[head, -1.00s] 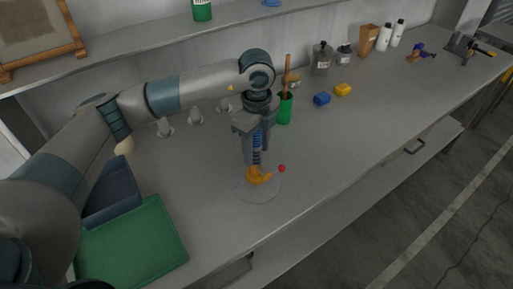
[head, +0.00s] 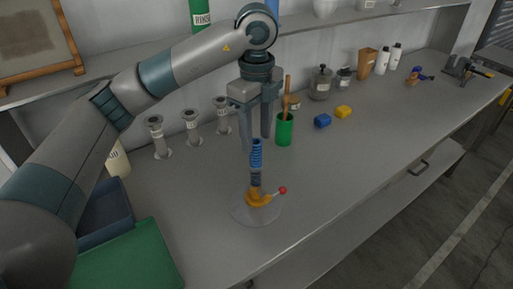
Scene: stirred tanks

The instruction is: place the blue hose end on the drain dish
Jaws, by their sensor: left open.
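The blue hose end (head: 256,154) stands upright on the clear round drain dish (head: 240,212), with a dark lower part. An orange piece with a red-tipped lever (head: 262,198) is at its foot, over the dish. My left gripper (head: 257,146) is open above and around the top of the hose end, its two fingers pointing down with gaps beside it. Whether a finger touches it cannot be told. My right gripper is not in view.
A green cup with a brush (head: 284,130) stands just behind the gripper. Blue (head: 322,121) and yellow (head: 344,111) blocks, bottles and jars stand farther back. Three grey pipe stubs (head: 191,128) line the wall. A green mat (head: 130,262) lies front left. The bench right of the dish is clear.

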